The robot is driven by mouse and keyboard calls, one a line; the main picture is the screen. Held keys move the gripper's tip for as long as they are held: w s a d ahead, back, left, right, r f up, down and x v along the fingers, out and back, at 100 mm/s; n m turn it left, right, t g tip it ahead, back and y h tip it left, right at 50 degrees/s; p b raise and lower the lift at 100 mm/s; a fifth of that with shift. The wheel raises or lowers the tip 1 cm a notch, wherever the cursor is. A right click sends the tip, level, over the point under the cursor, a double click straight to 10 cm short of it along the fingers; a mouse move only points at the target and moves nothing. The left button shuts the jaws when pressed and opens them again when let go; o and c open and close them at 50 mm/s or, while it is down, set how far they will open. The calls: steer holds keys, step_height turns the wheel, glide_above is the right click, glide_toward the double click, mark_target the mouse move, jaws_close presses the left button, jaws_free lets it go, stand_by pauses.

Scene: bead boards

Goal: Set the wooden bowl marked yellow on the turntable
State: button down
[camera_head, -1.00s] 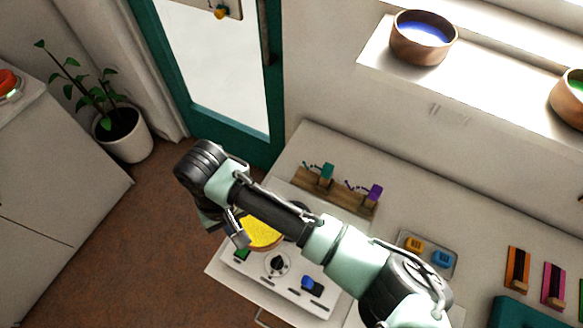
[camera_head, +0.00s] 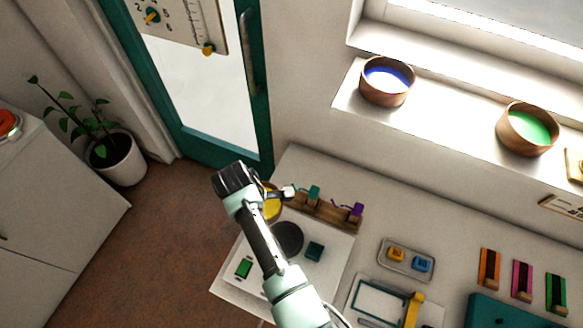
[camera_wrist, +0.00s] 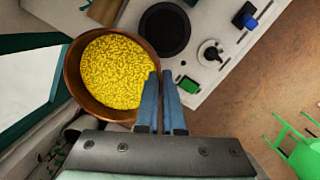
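The wooden bowl with yellow beads (camera_wrist: 118,75) fills the left of the wrist view. It also shows in the head view (camera_head: 271,205), partly hidden behind my arm. My gripper (camera_wrist: 160,74) is shut on the bowl's rim, one finger inside the wall and one outside. The turntable appears to be the dark round disc (camera_head: 287,240) on the white counter. It also shows in the wrist view (camera_wrist: 163,30), bare, beside the bowl. The bowl is off to the disc's far side in the head view and appears raised.
A wooden rack (camera_head: 320,210) with teal and purple pieces stands close behind the disc. A dark knob (camera_wrist: 210,52) and green switch (camera_head: 243,268) are on the white panel. Blue (camera_head: 387,80) and green (camera_head: 528,128) bowls stand on the sill. A tray (camera_head: 406,260) lies right.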

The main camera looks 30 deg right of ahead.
steer(key=s+d+f+n+b, duration=0.1)
steer(key=s+f, duration=0.1)
steer(key=f, duration=0.1)
steer(key=s+d+f+n+b, duration=0.1)
steer(key=s+f, duration=0.2)
steer(key=s+d+f+n+b, duration=0.1)
steer(key=s+d+f+b, duration=0.1)
steer(key=f, duration=0.1)
steer(key=shift+s+d+f+t, duration=0.1)
steer(key=shift+s+f+t, duration=0.1)
steer(key=shift+t, duration=0.1)
stand_by(0.4)
steer(key=shift+f, duration=0.15)
stand_by(0.7)
steer(key=shift+f, duration=0.4)
stand_by(0.5)
steer(key=c, duration=1)
jaws_free()
steer(key=shift+o, duration=0.2)
step_height(320, 180, up, 7)
steer(key=p, duration=0.7)
